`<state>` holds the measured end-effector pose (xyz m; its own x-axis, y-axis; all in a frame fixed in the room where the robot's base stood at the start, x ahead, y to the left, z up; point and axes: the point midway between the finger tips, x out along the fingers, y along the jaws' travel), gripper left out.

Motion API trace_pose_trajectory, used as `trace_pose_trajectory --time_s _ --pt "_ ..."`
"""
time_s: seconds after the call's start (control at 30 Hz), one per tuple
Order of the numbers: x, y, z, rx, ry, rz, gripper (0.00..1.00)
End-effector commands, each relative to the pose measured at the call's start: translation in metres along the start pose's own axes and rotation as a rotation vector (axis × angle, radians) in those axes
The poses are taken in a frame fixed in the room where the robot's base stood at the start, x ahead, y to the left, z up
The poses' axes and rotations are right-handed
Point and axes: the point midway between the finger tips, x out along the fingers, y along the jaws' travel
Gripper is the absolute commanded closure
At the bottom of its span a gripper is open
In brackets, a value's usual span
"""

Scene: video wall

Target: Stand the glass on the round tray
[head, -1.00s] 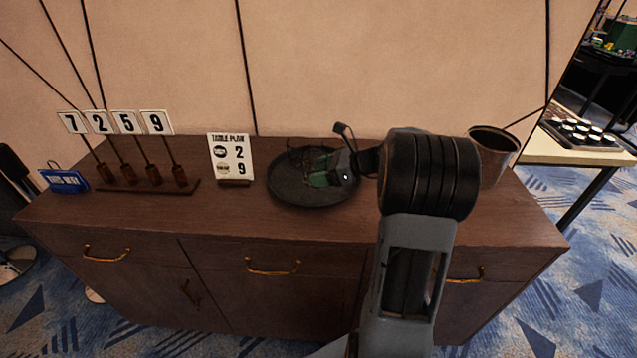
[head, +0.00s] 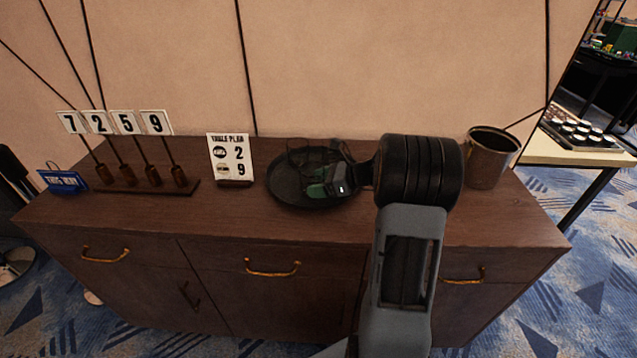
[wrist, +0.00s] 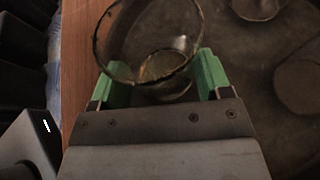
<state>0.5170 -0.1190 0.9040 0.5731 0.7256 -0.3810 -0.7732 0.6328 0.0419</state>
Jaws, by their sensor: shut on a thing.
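The clear glass (wrist: 150,70) is between the green fingers of my gripper (wrist: 162,78) in the wrist view, its rim facing the camera. My gripper is shut on it. In the head view my gripper (head: 318,188) is over the round tray (head: 283,192), and the glass shows only as faint dark outlines there. The tray is dark, round and low-rimmed, and lies on the wooden cabinet. It also fills the right of the wrist view (wrist: 235,75). I cannot tell whether the glass base touches the tray.
A table plan sign (head: 229,158) stands left of the tray. Several number cards on a wooden stand (head: 145,188) and a blue sign (head: 63,181) are farther left. A metal bucket (head: 489,160) stands at the right. The cabinet front (head: 330,225) is clear.

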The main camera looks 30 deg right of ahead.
Motion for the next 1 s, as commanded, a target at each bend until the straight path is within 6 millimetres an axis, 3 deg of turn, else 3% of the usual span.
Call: trace_pose_trajectory --time_s 0.3,0.6,0.77,1.0 --pt "0.000 0.000 -0.001 0.001 0.000 0.000 0.03" --pt "-0.003 0.000 0.004 0.000 0.000 -0.001 0.03" --pt "-0.026 -0.001 0.003 0.000 0.000 -0.004 0.03" --pt "-0.073 -0.001 0.003 0.001 0.000 -0.005 0.03"
